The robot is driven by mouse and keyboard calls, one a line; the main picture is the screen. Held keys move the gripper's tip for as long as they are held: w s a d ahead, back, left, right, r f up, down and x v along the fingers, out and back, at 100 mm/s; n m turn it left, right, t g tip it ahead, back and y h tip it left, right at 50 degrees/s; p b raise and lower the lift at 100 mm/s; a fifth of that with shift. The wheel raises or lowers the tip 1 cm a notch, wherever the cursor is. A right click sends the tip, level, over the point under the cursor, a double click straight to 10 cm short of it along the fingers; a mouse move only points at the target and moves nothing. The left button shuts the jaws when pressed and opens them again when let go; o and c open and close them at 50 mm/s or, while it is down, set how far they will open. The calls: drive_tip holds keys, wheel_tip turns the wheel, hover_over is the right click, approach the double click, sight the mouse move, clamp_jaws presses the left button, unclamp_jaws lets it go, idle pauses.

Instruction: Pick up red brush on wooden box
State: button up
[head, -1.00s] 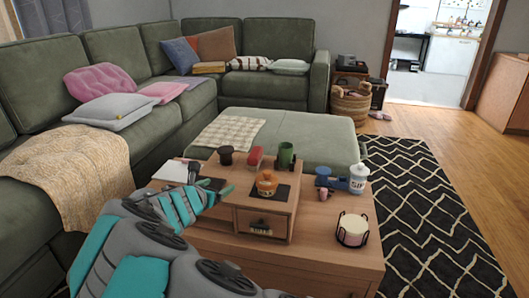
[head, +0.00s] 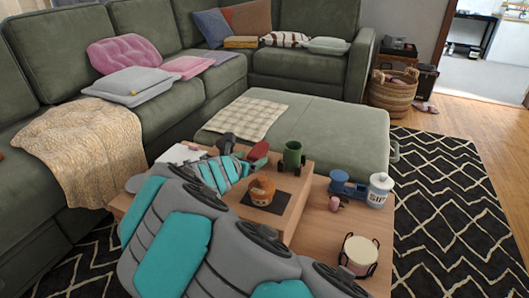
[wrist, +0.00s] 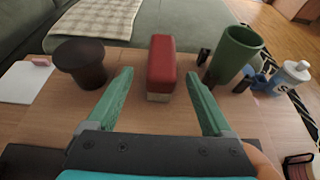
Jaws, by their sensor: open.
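The red brush (wrist: 162,63) has a red block body with pale bristles below. It stands on the wooden box top (wrist: 150,118), between a dark cup and a green mug. In the head view the red brush (head: 259,151) is partly hidden by my arm. My gripper (wrist: 157,88) is open in the wrist view, its two green fingers apart. The brush lies ahead of the fingertips, roughly centred between them. I cannot tell whether the tips have reached its near end. In the head view my gripper (head: 245,162) is close to the brush on its left.
A dark cup (wrist: 80,62) stands left of the brush and a green mug (wrist: 234,54) right of it. An orange jar (head: 262,190) sits nearer on the wooden box (head: 290,210). A blue toy (head: 346,186), white bottle (head: 379,190) and candle holder (head: 358,254) stand right.

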drive_tip(key=x, duration=0.6)
drive_tip(key=shift+w+d+f, duration=0.1)
drive_tip(key=shift+d+f, duration=0.1)
drive_tip(key=shift+f, duration=0.05)
drive_tip(key=shift+w+d+f, duration=0.1)
drive_tip(key=shift+w+f, duration=0.05)
drive_tip(key=shift+w, duration=0.35)
drive_tip(key=shift+c, duration=0.2)
clamp_jaws()
